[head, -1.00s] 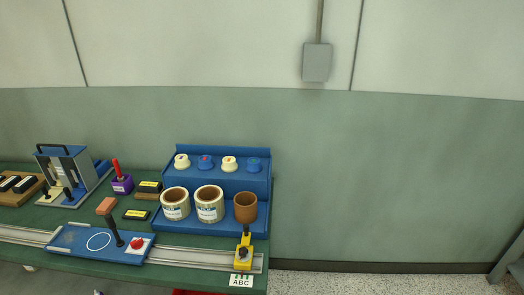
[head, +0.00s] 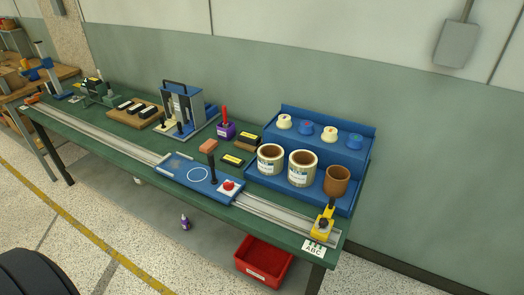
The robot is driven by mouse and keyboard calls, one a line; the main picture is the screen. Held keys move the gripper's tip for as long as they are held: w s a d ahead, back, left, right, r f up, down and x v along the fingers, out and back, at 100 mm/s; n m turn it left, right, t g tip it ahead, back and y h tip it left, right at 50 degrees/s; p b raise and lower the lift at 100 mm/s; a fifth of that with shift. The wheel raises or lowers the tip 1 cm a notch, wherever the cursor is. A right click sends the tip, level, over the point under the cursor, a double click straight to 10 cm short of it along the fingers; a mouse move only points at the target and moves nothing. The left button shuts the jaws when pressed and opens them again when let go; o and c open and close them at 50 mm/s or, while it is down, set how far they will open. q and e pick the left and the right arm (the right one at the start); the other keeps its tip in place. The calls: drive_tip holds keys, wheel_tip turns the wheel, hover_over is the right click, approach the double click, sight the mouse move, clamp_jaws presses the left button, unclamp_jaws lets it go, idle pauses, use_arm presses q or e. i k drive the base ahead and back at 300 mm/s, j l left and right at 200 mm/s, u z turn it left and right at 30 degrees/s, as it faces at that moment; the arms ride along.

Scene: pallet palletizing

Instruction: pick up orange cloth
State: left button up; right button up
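No orange cloth can be made out in the head view. Neither of my grippers is in view.
A blue rack (head: 325,125) holds small capped pots, two cans (head: 302,168) and a brown cup (head: 337,180). Another wooden bench (head: 62,72) stands far left. Speckled floor in front is open.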

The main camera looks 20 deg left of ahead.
sight(209, 145)
drive_tip(key=u, duration=1)
